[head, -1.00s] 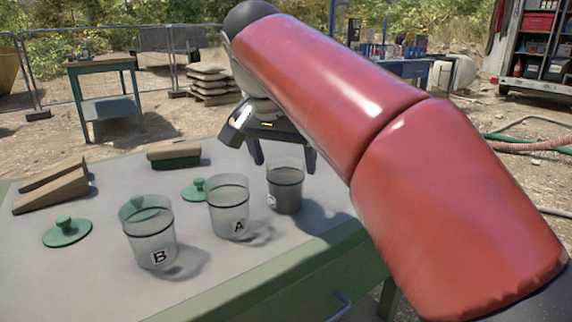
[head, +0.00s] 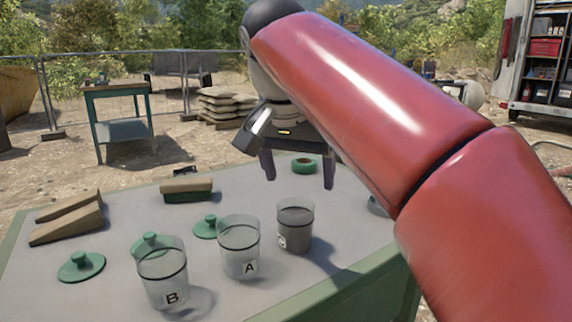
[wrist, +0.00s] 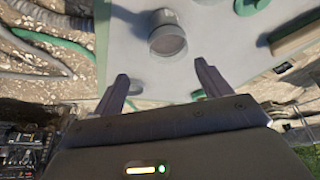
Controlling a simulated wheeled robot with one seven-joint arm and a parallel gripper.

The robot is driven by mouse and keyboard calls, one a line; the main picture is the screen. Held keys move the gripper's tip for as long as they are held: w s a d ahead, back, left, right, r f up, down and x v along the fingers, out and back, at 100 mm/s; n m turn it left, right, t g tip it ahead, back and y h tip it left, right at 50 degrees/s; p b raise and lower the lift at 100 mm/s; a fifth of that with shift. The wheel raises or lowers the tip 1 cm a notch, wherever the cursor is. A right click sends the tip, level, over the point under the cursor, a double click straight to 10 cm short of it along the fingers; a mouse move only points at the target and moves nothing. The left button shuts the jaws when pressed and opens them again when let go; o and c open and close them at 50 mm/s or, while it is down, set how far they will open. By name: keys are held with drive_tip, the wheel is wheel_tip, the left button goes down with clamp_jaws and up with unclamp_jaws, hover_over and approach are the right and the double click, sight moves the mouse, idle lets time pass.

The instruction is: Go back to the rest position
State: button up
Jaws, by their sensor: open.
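My gripper (head: 298,172) is open and empty above the far side of the table in the head view. It hangs behind and above the dark-filled glass jar (head: 295,228), apart from it. In the wrist view, my gripper (wrist: 163,82) shows both fingers spread, with a jar (wrist: 167,35) beyond them on the table. Glass jar A (head: 239,248) and glass jar B (head: 163,275) stand upright to the left of the dark-filled jar, uncovered and looking empty. My red arm covers the right part of the head view.
Green knobbed lids (head: 81,266) lie on the grey table (head: 110,215). A side table (head: 118,125), sandbags (head: 232,107) and a fence stand behind.

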drive_tip(key=s+d+f+n+y+p, duration=0.25)
drive_tip(key=s+d+f, duration=0.35)
drive_tip(key=d+f, duration=0.3)
drive_tip(key=s+d+f+n+t+p, duration=0.1)
drive_tip(key=s+d+f, duration=0.3)
drive_tip(key=s+f, duration=0.6)
wheel_tip(320, 180, down, 2)
drive_tip(key=shift+d+f+n+h+p, duration=0.2)
drive_tip(key=shift+d+n+h+p, duration=0.15)
drive_tip(key=shift+h+p, duration=0.15)
